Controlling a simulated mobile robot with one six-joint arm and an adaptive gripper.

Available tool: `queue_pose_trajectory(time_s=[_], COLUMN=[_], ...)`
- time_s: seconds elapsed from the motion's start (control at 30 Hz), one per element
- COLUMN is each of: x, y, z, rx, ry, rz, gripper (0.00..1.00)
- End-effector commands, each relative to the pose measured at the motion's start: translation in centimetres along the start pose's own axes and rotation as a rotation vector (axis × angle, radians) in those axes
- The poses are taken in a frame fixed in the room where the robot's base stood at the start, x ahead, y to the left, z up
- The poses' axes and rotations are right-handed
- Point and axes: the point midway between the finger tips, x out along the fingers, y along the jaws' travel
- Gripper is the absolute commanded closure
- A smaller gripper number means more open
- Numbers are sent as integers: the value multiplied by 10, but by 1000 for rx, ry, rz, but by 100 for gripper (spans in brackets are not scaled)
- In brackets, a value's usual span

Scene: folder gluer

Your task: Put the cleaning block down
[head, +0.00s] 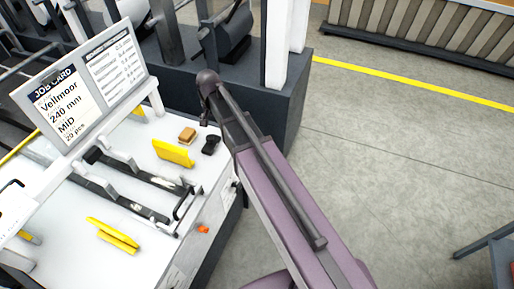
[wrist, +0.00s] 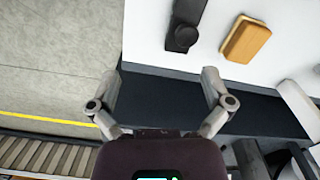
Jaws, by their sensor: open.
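A small block with a tan top and a brown edge, which looks like the cleaning block (head: 187,135), lies on the white machine table (head: 150,215). In the wrist view the block (wrist: 246,40) is at the upper right, clear of the fingers. My gripper (wrist: 160,78) is open with nothing between its fingers. It is over the dark edge of the table and the floor, apart from the block. In the head view my arm's end is beside the table's far right corner, and its fingers are hard to make out.
A small black item (head: 211,145) lies beside the block, and it also shows in the wrist view (wrist: 183,38). A yellow piece (head: 173,153) and yellow bars (head: 113,235) are on the table. A job card (head: 68,105) stands at left. Grey floor at right is open.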

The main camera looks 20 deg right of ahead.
Motion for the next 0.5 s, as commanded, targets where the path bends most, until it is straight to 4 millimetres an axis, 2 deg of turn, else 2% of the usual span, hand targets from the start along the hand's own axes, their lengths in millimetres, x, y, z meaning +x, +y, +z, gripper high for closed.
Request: queue_pose_trajectory(time_s=[0.03, 0.2, 0.33, 0.5], x=[0, 0, 0, 0], y=[35, 108, 146, 168], z=[22, 63, 88, 104], rx=[-42, -205, -303, -375], ry=[0, -2, -2, -3], rz=[0, 0, 0, 0], gripper=[0, 0, 0, 0])
